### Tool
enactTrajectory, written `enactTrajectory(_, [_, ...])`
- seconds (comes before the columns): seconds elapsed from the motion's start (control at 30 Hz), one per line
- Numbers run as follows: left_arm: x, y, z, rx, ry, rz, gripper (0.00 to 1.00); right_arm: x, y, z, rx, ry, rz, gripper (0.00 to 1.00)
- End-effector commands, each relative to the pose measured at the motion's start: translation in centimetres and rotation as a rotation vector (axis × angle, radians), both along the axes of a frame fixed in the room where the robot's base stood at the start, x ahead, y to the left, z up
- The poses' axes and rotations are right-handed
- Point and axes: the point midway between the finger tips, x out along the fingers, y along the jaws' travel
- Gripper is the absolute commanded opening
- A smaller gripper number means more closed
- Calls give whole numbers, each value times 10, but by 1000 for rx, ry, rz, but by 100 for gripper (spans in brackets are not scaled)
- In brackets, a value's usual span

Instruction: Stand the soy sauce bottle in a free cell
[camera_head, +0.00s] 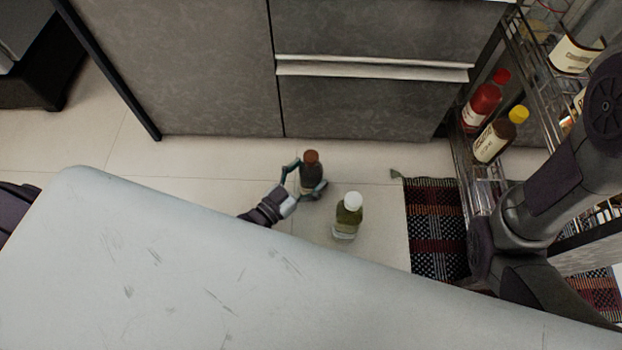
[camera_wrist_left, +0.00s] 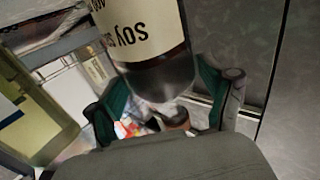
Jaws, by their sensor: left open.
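The soy sauce bottle (camera_head: 311,171), dark with a brown cap, stands on the floor in front of the grey cabinet. In the left wrist view its cream label (camera_wrist_left: 140,30) shows upside down, with "SOY" readable. My left gripper (camera_head: 304,180) is open, with a finger to either side of the bottle. In the left wrist view the green-padded fingers (camera_wrist_left: 168,98) flank the bottle's shoulder and neck, and a gap shows on the right. I cannot tell whether the left finger touches. The wire rack (camera_head: 463,165) at the right holds several bottles. My right gripper is not in view.
A green bottle with a white cap (camera_head: 347,216) stands close by on the right. A red bottle (camera_head: 484,102) and a yellow-capped brown bottle (camera_head: 494,139) are in the rack. A woven mat (camera_head: 435,228) lies before it. A pale grey surface (camera_head: 200,270) fills the foreground.

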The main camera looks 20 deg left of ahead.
Motion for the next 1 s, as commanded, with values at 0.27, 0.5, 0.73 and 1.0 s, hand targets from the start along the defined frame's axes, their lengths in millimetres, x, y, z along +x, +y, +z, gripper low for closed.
enactTrajectory(0.27, [34,-14,-4,0,-3,0,82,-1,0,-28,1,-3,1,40])
enactTrajectory(0.5, [35,-14,-2,0,-1,0,82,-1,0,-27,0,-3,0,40])
enactTrajectory(0.73, [35,-14,-2,0,-1,0,47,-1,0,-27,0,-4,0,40])
enactTrajectory(1.0, [35,-14,-2,0,-1,0,2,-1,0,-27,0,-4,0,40])
